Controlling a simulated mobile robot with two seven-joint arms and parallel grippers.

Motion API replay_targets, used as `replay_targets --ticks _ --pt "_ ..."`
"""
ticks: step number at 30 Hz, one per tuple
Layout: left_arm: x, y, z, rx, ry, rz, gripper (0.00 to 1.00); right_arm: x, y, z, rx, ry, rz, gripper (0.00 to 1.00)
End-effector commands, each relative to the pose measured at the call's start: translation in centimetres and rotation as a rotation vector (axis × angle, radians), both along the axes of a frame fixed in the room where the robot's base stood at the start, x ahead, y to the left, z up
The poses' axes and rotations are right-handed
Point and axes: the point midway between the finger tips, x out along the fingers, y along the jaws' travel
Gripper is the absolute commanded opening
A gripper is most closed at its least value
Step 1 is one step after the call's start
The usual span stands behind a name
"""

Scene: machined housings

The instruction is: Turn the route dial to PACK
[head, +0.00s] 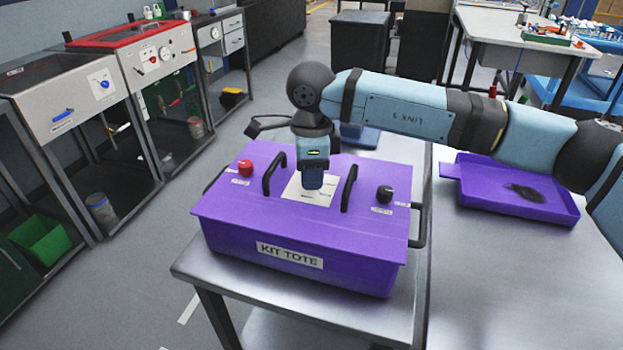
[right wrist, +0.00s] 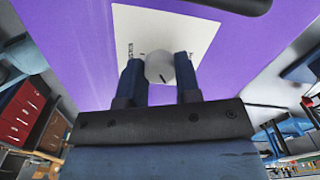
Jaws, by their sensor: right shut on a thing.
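The purple kit tote (head: 300,275) stands on a metal table, with a white plate (head: 323,196) on its top between two black handles. In the right wrist view, the route dial (right wrist: 160,67) is a pale grey round knob with a dark pointer line, on the white plate (right wrist: 200,32). My right gripper (head: 312,187) points down at the plate; in the right wrist view its two fingers (right wrist: 159,75) are closed on either side of the dial. The gripper hides the dial in the head view. The small plate lettering is unreadable. My left gripper is not in view.
A red knob (head: 245,167) and a black knob (head: 384,194) sit on the tote's top, beyond the black handles (head: 274,172) (head: 349,188). A purple tray (head: 480,205) with a dark item lies on the table at right. Cabinets (head: 80,105) stand at left across open floor.

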Motion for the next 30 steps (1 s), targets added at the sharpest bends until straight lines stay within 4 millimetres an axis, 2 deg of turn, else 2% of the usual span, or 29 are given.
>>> replay_targets --ticks 18,30 --pt "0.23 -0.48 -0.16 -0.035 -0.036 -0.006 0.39 0.02 -0.02 -0.09 0.0 -0.002 0.581 0.07" --pt "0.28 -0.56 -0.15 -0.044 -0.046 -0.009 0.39 0.0 -0.01 -0.03 0.0 0.0 0.873 0.07"
